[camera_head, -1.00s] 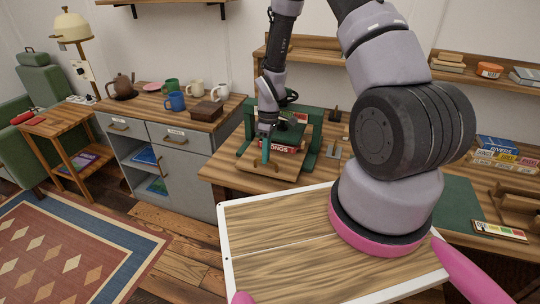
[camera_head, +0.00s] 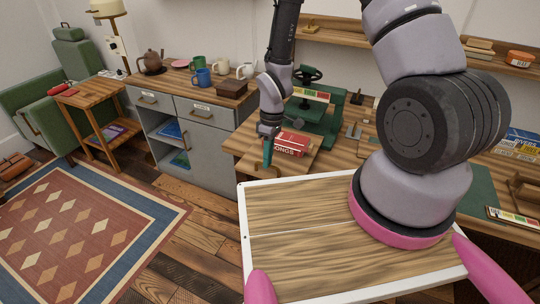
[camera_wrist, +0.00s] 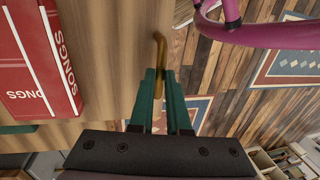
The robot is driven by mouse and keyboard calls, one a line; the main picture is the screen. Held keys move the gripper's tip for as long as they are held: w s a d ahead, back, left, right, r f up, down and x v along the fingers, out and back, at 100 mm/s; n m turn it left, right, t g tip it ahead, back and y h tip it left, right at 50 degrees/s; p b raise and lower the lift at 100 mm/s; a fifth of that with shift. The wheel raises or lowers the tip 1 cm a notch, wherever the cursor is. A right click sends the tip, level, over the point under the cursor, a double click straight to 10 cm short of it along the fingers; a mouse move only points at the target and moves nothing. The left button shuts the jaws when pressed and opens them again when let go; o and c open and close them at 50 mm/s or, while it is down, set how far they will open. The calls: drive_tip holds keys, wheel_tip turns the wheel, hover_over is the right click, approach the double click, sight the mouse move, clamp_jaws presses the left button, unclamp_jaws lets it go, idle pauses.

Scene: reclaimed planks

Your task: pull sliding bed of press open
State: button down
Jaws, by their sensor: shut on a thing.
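The green press (camera_head: 322,120) stands on the wooden bench, with a wheel on top. Its wooden sliding bed (camera_head: 296,164) sticks out of the front of the frame, carrying red books (camera_head: 291,143) lettered "SONGS". The bed (camera_wrist: 112,50) and books (camera_wrist: 42,55) also fill the left of the wrist view. My gripper (camera_head: 267,165) is at the bed's front edge. In the wrist view its teal fingers (camera_wrist: 161,74) are shut on a brass handle (camera_wrist: 160,48) on that edge. The fingers hide part of the handle.
The bench (camera_head: 345,150) continues right behind my arm. A grey cabinet (camera_head: 205,125) with mugs stands left of the bench. Wooden floor (camera_head: 205,235) and a patterned rug (camera_head: 80,225) are open at the lower left.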

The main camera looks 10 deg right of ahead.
idle(0.3)
drive_tip(key=c, duration=0.9)
unclamp_jaws()
drive_tip(key=shift+r, duration=0.1)
drive_tip(key=r, duration=0.3)
drive_tip(key=w+r, duration=0.1)
drive_tip(key=r, duration=0.3)
drive_tip(key=d+r, duration=0.1)
drive_tip(key=r, duration=0.2)
drive_tip(key=shift+w+r, duration=0.25)
drive_tip(key=shift+w, duration=0.05)
